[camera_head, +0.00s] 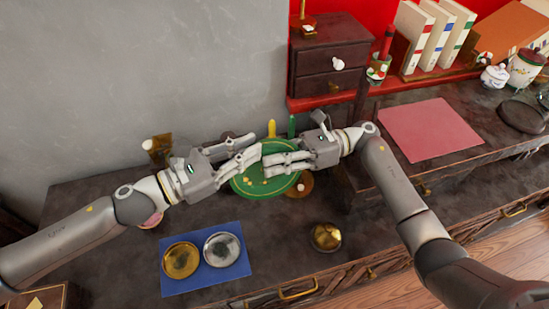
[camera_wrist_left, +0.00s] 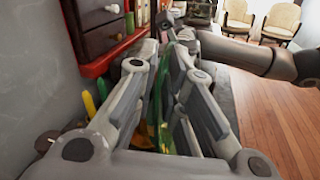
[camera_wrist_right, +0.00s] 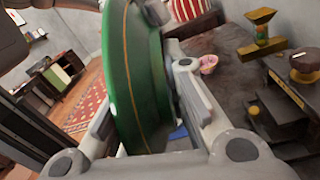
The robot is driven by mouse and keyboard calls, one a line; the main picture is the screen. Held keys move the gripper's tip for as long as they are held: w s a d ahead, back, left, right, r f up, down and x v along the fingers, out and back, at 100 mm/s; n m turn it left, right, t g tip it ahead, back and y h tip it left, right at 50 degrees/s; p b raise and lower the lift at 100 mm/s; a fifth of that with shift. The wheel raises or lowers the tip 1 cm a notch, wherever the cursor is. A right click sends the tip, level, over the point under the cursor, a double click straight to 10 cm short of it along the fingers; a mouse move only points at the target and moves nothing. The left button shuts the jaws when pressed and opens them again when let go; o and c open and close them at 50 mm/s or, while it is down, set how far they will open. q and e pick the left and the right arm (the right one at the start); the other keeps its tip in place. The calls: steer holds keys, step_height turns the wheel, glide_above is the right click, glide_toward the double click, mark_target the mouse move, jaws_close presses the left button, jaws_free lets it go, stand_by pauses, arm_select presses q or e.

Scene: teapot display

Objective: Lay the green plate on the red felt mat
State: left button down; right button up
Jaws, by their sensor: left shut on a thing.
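The green plate (camera_head: 262,188), with yellow marks on its face, is off the mat near the middle of the dark table. My left gripper (camera_head: 257,146) is shut on its rim from the left; the plate's green edge (camera_wrist_left: 164,88) shows between the fingers in the left wrist view. My right gripper (camera_head: 266,156) is at the rim from the right, its fingers apart on either side of the plate (camera_wrist_right: 138,75) in the right wrist view. The fingers hide the plate's upper part. The red felt mat (camera_head: 430,130) lies flat and bare on the raised surface at the right.
A blue mat (camera_head: 205,282) with a gold dish (camera_head: 181,260) and a silver dish (camera_head: 222,250) lies in front. A gold bowl (camera_head: 326,237) stands right of it. A drawer box (camera_head: 330,58) and upright books (camera_head: 435,38) stand behind. A lidded jar (camera_head: 525,68) is beyond the mat.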

arm_select(q)
steer(key=shift+s+d+r, duration=0.1)
steer(key=shift+s, duration=0.05)
arm_select(e)
jaws_close()
arm_select(q)
steer(key=c, duration=1.4)
jaws_free()
steer(key=shift+c, duration=0.2)
